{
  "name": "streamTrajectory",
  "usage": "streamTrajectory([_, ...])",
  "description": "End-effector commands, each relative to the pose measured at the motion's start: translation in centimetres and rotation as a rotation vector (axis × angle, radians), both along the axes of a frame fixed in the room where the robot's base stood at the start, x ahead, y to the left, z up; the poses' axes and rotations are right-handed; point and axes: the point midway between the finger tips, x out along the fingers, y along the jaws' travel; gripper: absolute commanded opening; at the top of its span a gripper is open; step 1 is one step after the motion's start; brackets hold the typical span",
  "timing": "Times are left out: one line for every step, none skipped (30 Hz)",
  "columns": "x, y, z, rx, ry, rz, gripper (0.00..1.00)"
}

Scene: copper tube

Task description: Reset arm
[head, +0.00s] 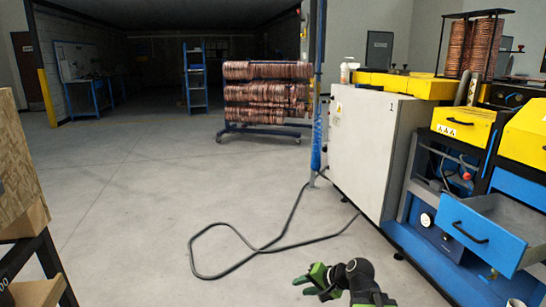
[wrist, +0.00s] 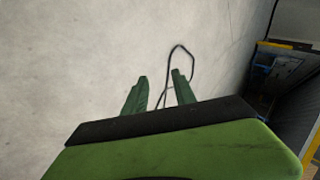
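My gripper (head: 306,281) shows low in the head view, at the end of my black and green arm, over the bare floor. In the wrist view, its two green fingers (wrist: 159,78) stand apart with nothing between them but floor and part of a dark cable farther off. It is open and empty. Copper tube coils (head: 266,92) hang on a blue wheeled rack (head: 262,127) at the back. More copper coils (head: 473,46) stand on top of the yellow and blue machine at the right.
A grey cabinet (head: 362,150) and a blue machine with an open drawer (head: 482,232) stand at the right. A black cable (head: 262,249) loops over the floor. A wooden box (head: 18,160) is at the left edge. The floor at centre left is clear.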

Motion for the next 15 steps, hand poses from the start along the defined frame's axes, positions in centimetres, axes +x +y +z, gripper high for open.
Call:
streamTrajectory([-1.6,1.6,-1.6,-0.095,0.039,0.085,0.33])
streamTrajectory([-2.5,1.9,-2.5,-0.156,0.065,0.131,0.33])
streamTrajectory([-3.7,1.9,-3.6,-0.234,0.097,0.184,0.33])
streamTrajectory([-4.5,1.6,-4.3,-0.293,0.123,0.219,0.33])
streamTrajectory([-5.3,1.0,-4.9,-0.348,0.149,0.249,0.33])
streamTrajectory([-6.3,-0.1,-5.6,-0.420,0.187,0.281,0.33])
streamTrajectory([-7.0,-1.3,-6.1,-0.471,0.217,0.300,0.33])
streamTrajectory([-7.7,-2.5,-6.4,-0.518,0.247,0.317,0.33])
streamTrajectory([-8.7,-3.9,-6.7,-0.578,0.289,0.340,0.33])
streamTrajectory([-9.4,-5.0,-6.9,-0.623,0.322,0.358,0.33])
streamTrajectory([-10.2,-6.1,-7.0,-0.665,0.357,0.377,0.33])
streamTrajectory([-11.5,-6.9,-7.0,-0.704,0.409,0.422,0.33])
streamTrajectory([-11.5,-6.7,-5.1,-0.698,0.401,0.431,0.33])
streamTrajectory([-11.4,-6.6,-3.9,-0.696,0.399,0.428,0.33])
streamTrajectory([-11.4,-6.6,-2.8,-0.695,0.398,0.426,0.33])
